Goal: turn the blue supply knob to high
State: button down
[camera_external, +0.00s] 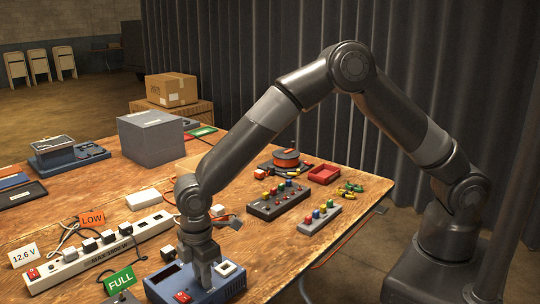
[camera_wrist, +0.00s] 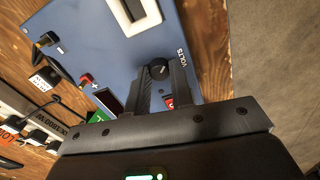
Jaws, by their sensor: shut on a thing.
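The blue supply (camera_external: 232,288) stands at the near edge of the wooden table, and its blue face (camera_wrist: 105,45) fills much of the wrist view. Its black knob (camera_wrist: 158,66) sits beside the white "VOLTS" lettering. My gripper (camera_external: 206,280) points down onto the supply. In the wrist view my gripper (camera_wrist: 160,72) has one finger on each side of the knob and is shut on it. A small light mark shows on the knob, but I cannot tell its setting. The fingers hide the knob in the external view.
A red switch (camera_external: 183,297) and a white square frame (camera_external: 226,268) are on the supply, close to my fingers. A power strip (camera_external: 95,248) with several plugs and cables lies to the left. An orange "LOW" card (camera_external: 92,219) and a green "FULL" card (camera_external: 120,280) stand nearby.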

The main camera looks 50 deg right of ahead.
dwell(0.5)
jog(key=c, duration=1.3)
grip_release()
jog(key=shift+o, duration=0.2)
notch_tip(320, 180, up, 11)
jog(key=shift+f, duration=0.1)
